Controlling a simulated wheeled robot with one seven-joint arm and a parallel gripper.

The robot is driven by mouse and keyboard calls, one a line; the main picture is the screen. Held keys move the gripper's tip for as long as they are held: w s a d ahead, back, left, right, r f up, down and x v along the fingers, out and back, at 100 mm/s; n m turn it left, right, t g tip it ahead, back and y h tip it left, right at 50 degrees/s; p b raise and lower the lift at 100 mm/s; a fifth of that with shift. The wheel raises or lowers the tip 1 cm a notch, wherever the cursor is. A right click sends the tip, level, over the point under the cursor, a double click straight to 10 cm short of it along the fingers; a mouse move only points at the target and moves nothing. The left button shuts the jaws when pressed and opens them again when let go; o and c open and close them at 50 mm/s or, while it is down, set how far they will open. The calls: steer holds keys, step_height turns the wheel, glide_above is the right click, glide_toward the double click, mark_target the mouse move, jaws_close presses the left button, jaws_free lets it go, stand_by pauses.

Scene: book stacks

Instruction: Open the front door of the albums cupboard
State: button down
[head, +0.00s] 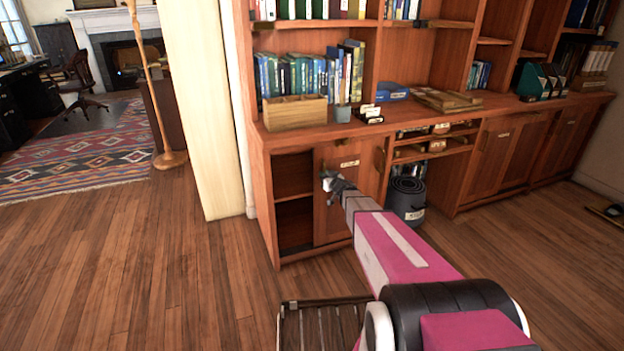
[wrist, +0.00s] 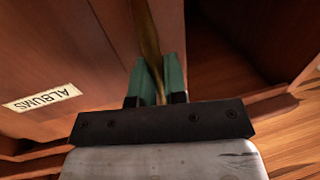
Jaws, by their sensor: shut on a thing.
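The albums cupboard (head: 262,190) is the low left end of the wooden bookcase. Its front door (head: 337,215) bears a pale label, which reads ALBUMS upside down in the wrist view (wrist: 42,97). Left of the door's handle edge, a dark shelved space (head: 294,215) lies open; it shows at right in the wrist view (wrist: 215,45). My gripper (head: 328,182) is at that edge, its green fingertips (wrist: 158,75) shut on the upright brass handle (wrist: 146,30). How far the door is swung is hard to tell. My gripper hides part of the handle in the head view.
A wooden box (head: 295,112) and a small grey pot (head: 341,113) stand on the counter above. A dark bin (head: 407,200) with rolled material stands right of the door. The wooden floor (head: 170,270) at left is clear. A cream panel (head: 200,110) stands left of the bookcase.

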steer(key=shift+w+d, duration=0.2)
steer(key=shift+d, duration=0.6)
steer(key=c, duration=1.2)
jaws_free()
steer(key=v, duration=1)
steer(key=shift+s+d, duration=0.15)
steer(key=shift+s, duration=0.2)
